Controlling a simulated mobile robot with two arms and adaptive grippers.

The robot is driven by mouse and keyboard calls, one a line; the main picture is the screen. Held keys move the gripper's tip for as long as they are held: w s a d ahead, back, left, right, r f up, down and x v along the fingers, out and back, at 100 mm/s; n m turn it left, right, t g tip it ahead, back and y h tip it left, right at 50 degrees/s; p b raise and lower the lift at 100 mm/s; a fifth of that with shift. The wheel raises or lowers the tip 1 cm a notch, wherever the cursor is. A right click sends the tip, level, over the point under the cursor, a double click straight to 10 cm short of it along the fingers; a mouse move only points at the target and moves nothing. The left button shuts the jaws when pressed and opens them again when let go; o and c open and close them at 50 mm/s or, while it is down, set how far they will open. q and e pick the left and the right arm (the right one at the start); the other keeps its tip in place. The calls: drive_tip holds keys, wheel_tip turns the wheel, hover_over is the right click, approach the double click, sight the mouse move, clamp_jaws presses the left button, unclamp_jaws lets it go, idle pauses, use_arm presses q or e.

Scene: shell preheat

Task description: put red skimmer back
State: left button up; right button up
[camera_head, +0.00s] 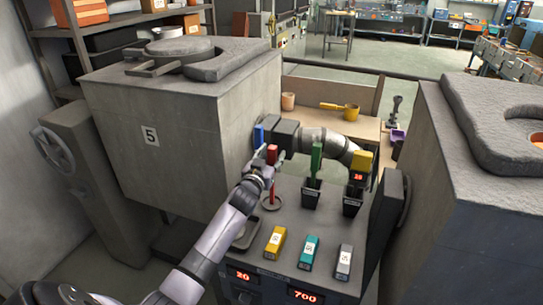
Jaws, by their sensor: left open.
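The red skimmer (272,154) shows as a red handle standing upright above the grey console (290,222), next to the big furnace block. A thin red shaft runs down from it toward a reddish ring (272,203) near the console top; whether the ring belongs to the skimmer I cannot tell. My left gripper (266,163) is open at the red handle, its fingers close beside it and partly overlapping it. Whether they touch it I cannot tell. My right gripper is not in view.
Green (316,157) and yellow (361,160) handles stand in dark holders at the console's back. A blue handle (258,135) is behind my gripper. Yellow, teal (308,252) and grey blocks lie in front. Furnace block 5 (185,135) and another block (465,190) flank the console.

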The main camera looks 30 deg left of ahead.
use_arm(q)
drive_tip(key=shift+s+r, duration=0.1)
drive_tip(key=shift+s+d, duration=0.1)
drive_tip(key=shift+s, duration=0.25)
drive_tip(key=b+v, duration=0.1)
drive_tip(key=v, duration=1)
